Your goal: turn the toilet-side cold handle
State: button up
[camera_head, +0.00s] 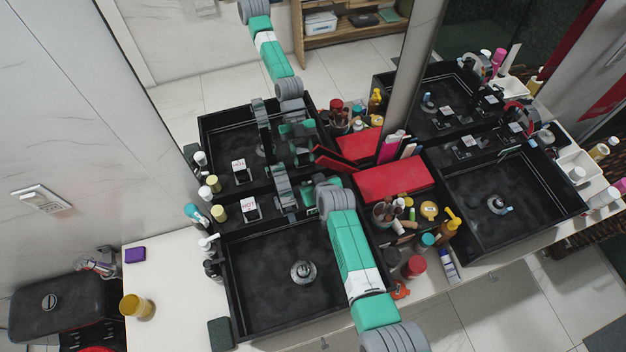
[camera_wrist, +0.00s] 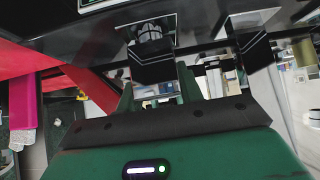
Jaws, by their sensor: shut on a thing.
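The toilet-side sink is the left black basin (camera_head: 265,300). Its grey faucet (camera_head: 284,190) stands at the back rim, with a black handle labelled HOT (camera_head: 250,208) to its left. My gripper (camera_head: 312,187) is at the back rim, right of the faucet, where my arm hides the cold handle in the head view. In the wrist view, the black block of the cold handle (camera_wrist: 152,70) lies between the two green fingers of my gripper (camera_wrist: 157,92). The gripper is shut on it. A second black block (camera_wrist: 256,52) shows to the right, apart from the fingers.
A red box (camera_head: 395,180) and a cup of brushes (camera_head: 384,214) stand right of my arm. Several bottles crowd the counter between the sinks. A mirror behind repeats the scene. Bottles (camera_head: 208,243) line the left sink's left side. The counter's front left is mostly clear.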

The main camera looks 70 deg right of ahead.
jog(key=shift+m, duration=0.4)
jog(key=o, duration=1)
jog(key=p+v, duration=0.1)
jog(key=v, duration=0.7)
jog(key=shift+w, duration=0.15)
